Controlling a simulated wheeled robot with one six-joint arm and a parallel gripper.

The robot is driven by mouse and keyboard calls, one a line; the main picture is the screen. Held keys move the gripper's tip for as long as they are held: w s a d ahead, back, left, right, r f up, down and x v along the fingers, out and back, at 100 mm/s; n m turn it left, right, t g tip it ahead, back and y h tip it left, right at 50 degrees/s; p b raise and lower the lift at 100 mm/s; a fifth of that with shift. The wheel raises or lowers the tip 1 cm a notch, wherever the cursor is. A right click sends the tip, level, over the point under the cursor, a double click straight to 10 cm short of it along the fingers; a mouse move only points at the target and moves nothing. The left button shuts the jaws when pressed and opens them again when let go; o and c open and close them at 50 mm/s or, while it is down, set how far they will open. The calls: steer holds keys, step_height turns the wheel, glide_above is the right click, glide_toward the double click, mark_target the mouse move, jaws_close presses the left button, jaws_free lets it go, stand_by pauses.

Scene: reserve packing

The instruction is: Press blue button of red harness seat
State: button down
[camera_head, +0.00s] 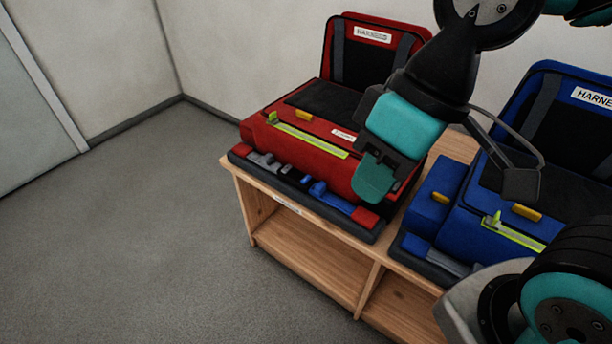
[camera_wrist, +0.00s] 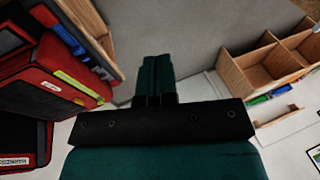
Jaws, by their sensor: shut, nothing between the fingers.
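The red harness seat (camera_head: 312,161) stands on a wooden shelf unit, its upright back against the wall side. It also shows at the left of the wrist view (camera_wrist: 38,80). Along its front runs a dark strip with grey parts, a blue piece (camera_head: 317,188) and a red end block (camera_head: 365,217). The blue piece looks like the blue button, but its details are too small to be sure. My gripper (camera_head: 374,184) is shut and empty. In the head view it hides part of the seat's right side; contact cannot be told. In the wrist view its fingers (camera_wrist: 156,76) point away from the seat.
A blue harness seat (camera_head: 440,192) stands to the right on the same wooden shelf unit (camera_head: 300,262). My arm covers part of it. Open grey floor (camera_head: 130,240) lies to the left. The wrist view shows another wooden compartment unit (camera_wrist: 262,68) at the right.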

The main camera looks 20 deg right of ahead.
steer(key=w+f+t+h+b, duration=0.1)
steer(key=w+f+b, duration=0.15)
steer(key=w, duration=0.35)
steer(key=w+f+m+t+b, duration=0.1)
steer(key=w+f+t, duration=0.1)
steer(key=w+f, duration=0.35)
steer(key=w+f+t+h+b, duration=0.1)
steer(key=w+f+b, duration=0.1)
steer(key=w, duration=0.6)
steer(key=t+h+b, duration=0.4)
steer(key=t+b, duration=0.1)
glide_above(306, 179)
steer(key=shift+n, duration=0.3)
steer(key=f, duration=1.6)
steer(key=shift+w+a, duration=0.15)
steer(key=shift+a, duration=0.1)
steer(key=shift+f, duration=0.1)
step_height(306, 179, down, 9)
steer(key=b, duration=0.6)
steer(key=shift+f+b, duration=0.25)
steer(key=shift+b, duration=0.05)
steer(key=shift+f+b, duration=0.3)
steer(key=shift+f, duration=0.2)
steer(key=shift+r, duration=0.15)
steer(key=shift+r+p, duration=0.7)
steer(key=shift+r, duration=0.05)
